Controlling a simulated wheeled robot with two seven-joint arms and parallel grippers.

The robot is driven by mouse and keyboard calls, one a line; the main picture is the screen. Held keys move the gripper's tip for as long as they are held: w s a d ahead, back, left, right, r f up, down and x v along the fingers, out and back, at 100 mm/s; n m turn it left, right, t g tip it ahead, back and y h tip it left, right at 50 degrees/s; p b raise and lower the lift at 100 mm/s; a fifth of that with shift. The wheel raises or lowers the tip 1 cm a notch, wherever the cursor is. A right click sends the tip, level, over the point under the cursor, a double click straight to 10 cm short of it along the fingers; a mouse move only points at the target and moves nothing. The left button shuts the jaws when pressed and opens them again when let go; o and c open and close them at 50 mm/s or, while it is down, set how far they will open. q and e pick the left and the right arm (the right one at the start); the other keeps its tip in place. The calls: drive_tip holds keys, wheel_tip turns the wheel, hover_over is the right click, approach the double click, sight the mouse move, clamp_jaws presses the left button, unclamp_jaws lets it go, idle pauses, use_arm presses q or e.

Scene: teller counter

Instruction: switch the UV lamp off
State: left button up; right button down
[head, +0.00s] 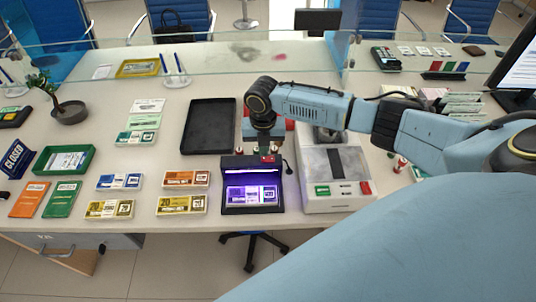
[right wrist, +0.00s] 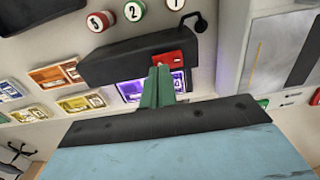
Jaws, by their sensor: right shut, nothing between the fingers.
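The UV lamp (head: 231,161) is a black unit on the counter, lit, with a purple glow over a bundle of notes (head: 250,194) in its base. In the right wrist view the lamp's dark hood (right wrist: 125,60) carries a red switch (right wrist: 173,59) at its right end. My right gripper (head: 267,158) is over the right end of the hood. Its green fingers (right wrist: 157,88) are shut and empty, with their tips close to the switch. I cannot tell whether they touch it. My left gripper is not in view.
A pale counting machine (head: 338,195) stands close right of the lamp. An empty black tray (head: 208,128) lies behind left. Note bundles (head: 183,204) lie to the left. Numbered round pieces (right wrist: 134,11) stand behind the hood. A glass screen (head: 230,55) crosses the back.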

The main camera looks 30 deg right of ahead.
drive_tip(key=shift+f+b, duration=0.6)
drive_tip(key=shift+f, duration=0.35)
idle(0.8)
drive_tip(key=shift+r, duration=0.1)
wheel_tip(320, 180, up, 7)
drive_tip(key=p, duration=0.7)
drive_tip(key=shift+a, duration=0.1)
idle(0.4)
